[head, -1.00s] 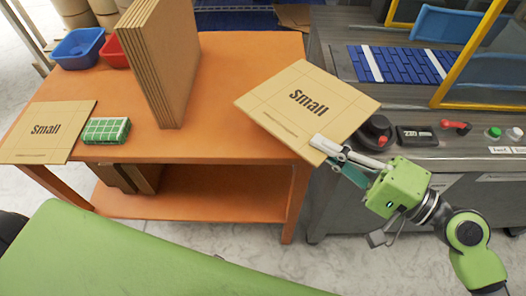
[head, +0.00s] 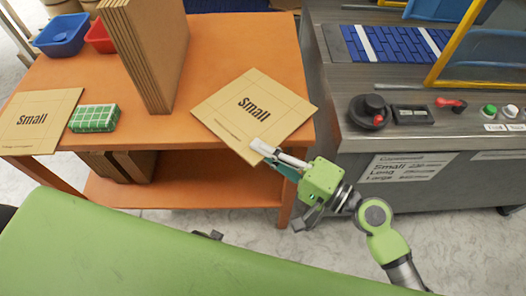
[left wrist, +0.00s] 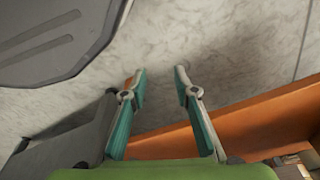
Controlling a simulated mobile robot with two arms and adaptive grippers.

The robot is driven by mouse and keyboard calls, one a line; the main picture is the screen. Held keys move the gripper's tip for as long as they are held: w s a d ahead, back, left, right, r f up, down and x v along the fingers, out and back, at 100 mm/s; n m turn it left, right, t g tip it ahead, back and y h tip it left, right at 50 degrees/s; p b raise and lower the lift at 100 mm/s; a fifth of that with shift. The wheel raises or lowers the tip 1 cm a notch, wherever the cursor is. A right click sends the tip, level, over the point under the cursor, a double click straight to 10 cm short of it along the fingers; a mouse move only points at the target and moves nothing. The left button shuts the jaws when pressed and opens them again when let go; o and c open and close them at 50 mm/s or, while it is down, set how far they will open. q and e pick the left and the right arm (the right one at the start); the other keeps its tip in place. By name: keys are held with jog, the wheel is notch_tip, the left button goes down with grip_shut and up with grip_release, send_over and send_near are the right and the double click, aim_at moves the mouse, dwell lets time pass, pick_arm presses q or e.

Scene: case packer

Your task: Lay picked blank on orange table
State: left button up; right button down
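A flat tan cardboard blank marked "Small" (head: 253,112) is over the right part of the orange table (head: 240,45). My right gripper (head: 264,150) is shut on the near corner of this blank, at the table's front edge. Whether the blank touches the tabletop or hovers just above it, I cannot tell. My left gripper (left wrist: 160,85) is open and empty in the left wrist view, with floor between its fingers and the orange table's edge (left wrist: 270,115) beside it.
Another "Small" blank (head: 38,122) lies at the table's left front, beside a green patterned box (head: 93,118). A stack of upright cardboard (head: 145,60) stands mid-table. Blue (head: 62,36) and red (head: 100,38) bins are behind. The grey machine (head: 350,140) stands right of the table.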

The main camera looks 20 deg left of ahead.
pick_arm(q)
jog(key=shift+w+r, duration=0.2)
jog(key=shift+r, duration=0.15)
pick_arm(e)
jog(key=shift+f, duration=0.25)
jog(key=shift+f, duration=0.1)
jog(key=c, duration=2.2)
grip_release()
jog(key=shift+c, duration=0.2)
pick_arm(q)
jog(key=shift+w+r, duration=0.25)
jog(key=shift+r, duration=0.15)
